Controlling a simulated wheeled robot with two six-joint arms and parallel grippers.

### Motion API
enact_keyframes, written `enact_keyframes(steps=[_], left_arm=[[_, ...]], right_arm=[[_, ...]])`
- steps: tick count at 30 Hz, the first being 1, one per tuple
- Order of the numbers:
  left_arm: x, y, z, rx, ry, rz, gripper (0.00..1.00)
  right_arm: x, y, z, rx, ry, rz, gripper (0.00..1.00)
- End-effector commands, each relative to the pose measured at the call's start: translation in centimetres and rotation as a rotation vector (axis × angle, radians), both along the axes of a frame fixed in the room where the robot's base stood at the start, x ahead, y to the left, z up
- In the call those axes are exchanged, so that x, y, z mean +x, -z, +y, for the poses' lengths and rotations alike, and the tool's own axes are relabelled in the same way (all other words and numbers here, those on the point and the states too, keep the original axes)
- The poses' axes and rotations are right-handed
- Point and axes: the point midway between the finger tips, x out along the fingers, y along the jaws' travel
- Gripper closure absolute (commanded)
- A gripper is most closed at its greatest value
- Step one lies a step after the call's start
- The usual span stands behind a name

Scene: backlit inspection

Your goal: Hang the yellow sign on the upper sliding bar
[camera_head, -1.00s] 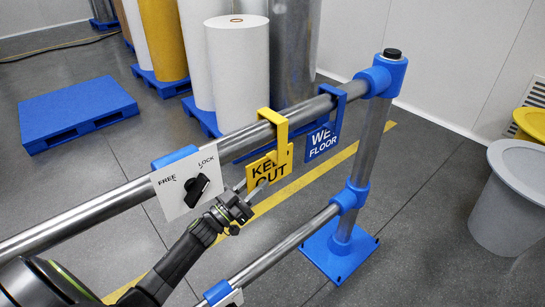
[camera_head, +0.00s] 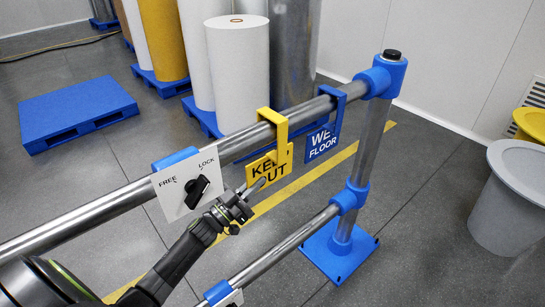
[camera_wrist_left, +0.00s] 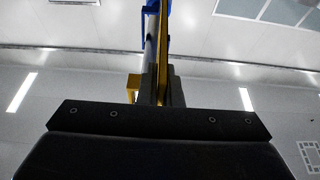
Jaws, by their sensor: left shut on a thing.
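The yellow sign (camera_head: 271,167), reading "KEEP OUT" with part of the text covered, has its hook over the upper sliding bar (camera_head: 235,147). Its plate hangs below the bar, slightly tilted. My left gripper (camera_head: 256,187) is shut on the plate's lower left edge. In the left wrist view, the yellow sign (camera_wrist_left: 163,58) shows as a thin strip edge-on at the dark fingers. Whether the hook rests fully on the bar is hard to tell. My right gripper is not in view.
A blue sign (camera_head: 322,143) hangs on the same bar to the right, close beside the yellow one. A FREE/LOCK plate with a black knob (camera_head: 197,190) is at the left. A lower bar (camera_head: 285,249) and a blue-footed post (camera_head: 345,215) stand nearby. A grey bin (camera_head: 510,210) is at the right.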

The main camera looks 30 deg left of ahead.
Motion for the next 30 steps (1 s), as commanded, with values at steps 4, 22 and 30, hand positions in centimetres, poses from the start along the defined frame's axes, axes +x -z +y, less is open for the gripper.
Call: enact_keyframes(steps=[4, 22, 30], left_arm=[[0.0, -1.1, 0.0, 0.0, 0.0, -0.001, 1.0], [0.0, -4.0, 0.0, 0.0, 0.0, -0.001, 1.0], [0.0, -4.0, 0.0, 0.0, 0.0, -0.001, 1.0]], right_arm=[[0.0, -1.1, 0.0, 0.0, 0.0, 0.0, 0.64], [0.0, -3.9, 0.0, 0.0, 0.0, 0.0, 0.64], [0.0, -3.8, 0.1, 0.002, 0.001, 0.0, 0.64]])
